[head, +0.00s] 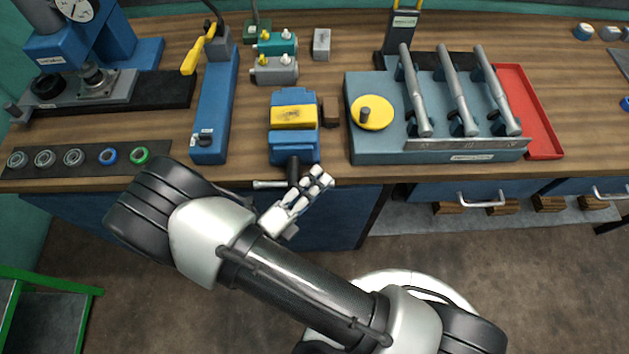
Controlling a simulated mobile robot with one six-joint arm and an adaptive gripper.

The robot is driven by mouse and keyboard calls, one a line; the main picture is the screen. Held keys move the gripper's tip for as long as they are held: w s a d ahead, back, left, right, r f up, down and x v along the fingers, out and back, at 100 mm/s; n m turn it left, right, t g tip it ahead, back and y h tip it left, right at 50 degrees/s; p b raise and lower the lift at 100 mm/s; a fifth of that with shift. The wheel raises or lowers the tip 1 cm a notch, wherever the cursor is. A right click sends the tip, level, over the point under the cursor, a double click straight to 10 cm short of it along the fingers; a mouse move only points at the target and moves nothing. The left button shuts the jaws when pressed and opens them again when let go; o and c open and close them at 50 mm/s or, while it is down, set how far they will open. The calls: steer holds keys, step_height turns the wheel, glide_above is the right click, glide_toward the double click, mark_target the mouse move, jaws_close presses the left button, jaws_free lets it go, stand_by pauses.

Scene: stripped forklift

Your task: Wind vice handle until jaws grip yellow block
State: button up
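The blue vice (295,149) stands at the front edge of the bench in the head view. The yellow block (293,117) sits in the top of the vice between its blue jaws; I cannot tell whether the jaws touch it. A dark screw comes out of the vice front, with the silver handle bar (267,184) across it, lying roughly level. My gripper (321,178) is just in front of the vice, at the right side of the screw. It hides the handle's right part. Whether its fingers are open or closed on the handle is too small to tell.
A blue-grey rack (440,148) with several metal levers and a yellow disc stands right of the vice. A blue lever press (213,115) stands left. Small teal (277,43) and grey (274,70) units are behind. A mat with several rings (90,157) lies far left.

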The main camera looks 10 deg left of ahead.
jaws_close()
steer(key=shift+f+p, duration=0.1)
steer(key=shift+p, duration=0.25)
stand_by(0.3)
steer(key=m+p, duration=0.1)
steer(key=m+g+y+p, duration=0.1)
steer(key=f+g+p, duration=0.1)
steer(key=shift+a+m+y, duration=0.25)
steer(key=shift+m+y, duration=0.15)
steer(key=shift+a+f+m+g+y+p, duration=0.25)
steer(key=shift+f+m+g+y+p, duration=0.15)
steer(key=shift+m+g+y+p, duration=0.15)
steer(key=shift+a+f+m+g+y+p, duration=0.2)
steer(key=shift+f+m+g+y+p, duration=0.25)
steer(key=shift+m+g, duration=0.1)
steer(key=shift+o, duration=0.3)
jaws_free()
steer(key=shift+s, duration=0.2)
steer(key=shift+o, duration=0.2)
